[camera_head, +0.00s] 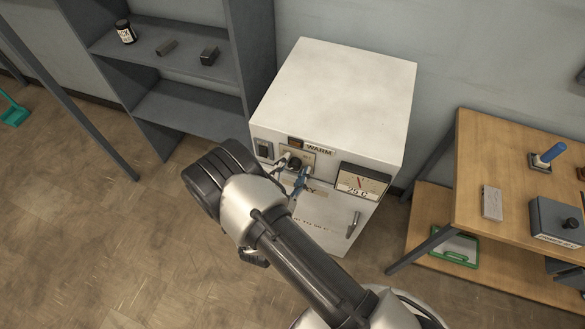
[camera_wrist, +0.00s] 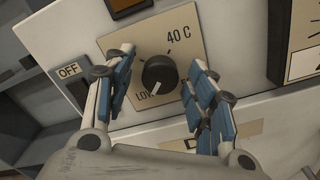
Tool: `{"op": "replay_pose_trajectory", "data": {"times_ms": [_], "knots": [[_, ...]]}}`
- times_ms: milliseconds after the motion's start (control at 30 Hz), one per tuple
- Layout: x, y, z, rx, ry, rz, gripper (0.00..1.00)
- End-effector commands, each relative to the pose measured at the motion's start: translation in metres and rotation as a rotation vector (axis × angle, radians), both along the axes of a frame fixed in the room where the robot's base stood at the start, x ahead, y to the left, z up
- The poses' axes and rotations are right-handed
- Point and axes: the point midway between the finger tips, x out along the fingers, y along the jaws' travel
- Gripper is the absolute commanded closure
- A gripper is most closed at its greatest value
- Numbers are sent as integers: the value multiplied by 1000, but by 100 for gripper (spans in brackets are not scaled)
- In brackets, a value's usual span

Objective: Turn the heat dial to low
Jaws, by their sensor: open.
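The heat dial (camera_wrist: 160,74) is a round black knob on a beige plate (camera_wrist: 188,22) marked "40 C" at upper right and "LOW" at lower left. Its white pointer mark aims down and left, toward "LOW", which is partly hidden. The dial also shows small in the head view (camera_head: 295,162), on the front of a white cabinet (camera_head: 345,85). My gripper (camera_wrist: 163,62) is open, with one blue-padded finger left of the dial and one right of it. Gaps show on both sides of the knob in the wrist view. I cannot tell the fingertips' depth exactly.
An "OFF" switch (camera_wrist: 72,72) sits left of the dial, near my left finger. An amber lamp (camera_wrist: 128,8) is above, and a gauge (camera_head: 361,183) is to the right. A grey shelf (camera_head: 185,105) and a wooden table (camera_head: 500,150) flank the cabinet.

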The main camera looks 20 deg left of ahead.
Motion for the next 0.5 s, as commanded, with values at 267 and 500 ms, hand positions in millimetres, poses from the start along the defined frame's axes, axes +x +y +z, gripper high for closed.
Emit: {"op": "replay_pose_trajectory", "data": {"times_ms": [267, 500], "knots": [[-7, 1, 0, -1, 1, 3, 49], [-52, 6, 0, -2, 1, 9, 49]]}}
